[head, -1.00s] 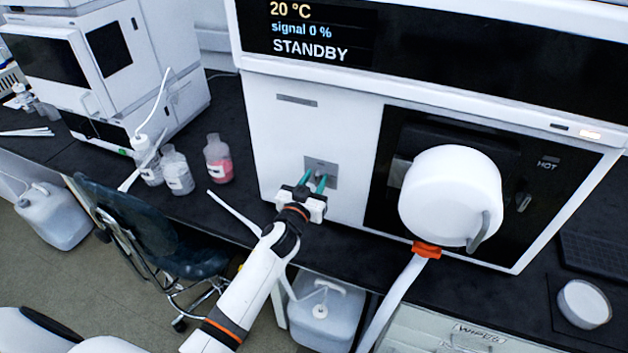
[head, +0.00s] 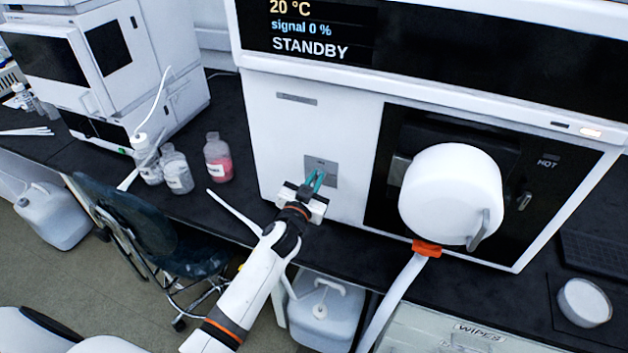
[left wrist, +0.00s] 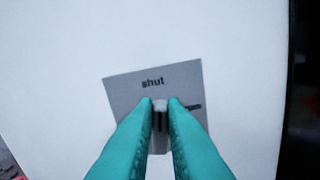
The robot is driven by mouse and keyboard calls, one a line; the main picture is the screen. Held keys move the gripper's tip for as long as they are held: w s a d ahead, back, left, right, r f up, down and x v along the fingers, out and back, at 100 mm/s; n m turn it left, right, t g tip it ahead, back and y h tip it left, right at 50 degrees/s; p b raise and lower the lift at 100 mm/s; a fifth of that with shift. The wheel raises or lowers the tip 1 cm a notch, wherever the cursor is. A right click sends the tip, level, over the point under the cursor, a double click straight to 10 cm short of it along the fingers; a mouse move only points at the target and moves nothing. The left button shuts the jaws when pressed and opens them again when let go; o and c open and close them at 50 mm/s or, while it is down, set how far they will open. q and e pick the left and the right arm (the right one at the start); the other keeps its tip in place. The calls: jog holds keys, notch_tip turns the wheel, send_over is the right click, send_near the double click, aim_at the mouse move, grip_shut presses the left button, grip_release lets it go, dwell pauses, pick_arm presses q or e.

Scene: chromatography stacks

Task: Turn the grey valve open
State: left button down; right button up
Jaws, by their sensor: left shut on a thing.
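The grey valve (left wrist: 160,112) is a small handle on a grey plate (left wrist: 125,91) set in the white instrument front. In the left wrist view it points up toward the word "shut" on the plate; a second dark label to its right is partly covered by a finger. My left gripper (head: 318,177) has its teal fingers closed on the valve, one on each side; the same fingertips show in the left wrist view (left wrist: 161,102). In the head view the fingers hide most of the valve. My right gripper is not in view.
Bottles, one with pink liquid (head: 219,165), stand left on the dark bench. A chair (head: 140,225) and a jug (head: 322,310) are below the bench.

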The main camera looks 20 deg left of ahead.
pick_arm(q)
jog(key=shift+d+f+m+b, duration=0.25)
jog(key=shift+m+b, duration=0.15)
jog(key=shift+m, duration=2.2)
jog(key=shift+d+f+m+b, duration=0.2)
jog(key=shift+m+b, duration=0.2)
jog(key=shift+m, duration=2.2)
jog(key=shift+d+f+m+b, duration=0.15)
jog(key=shift+f+m+b, duration=0.2)
jog(key=shift+m, duration=2.25)
jog(key=shift+r, duration=0.1)
jog(key=c, duration=1.5)
grip_release()
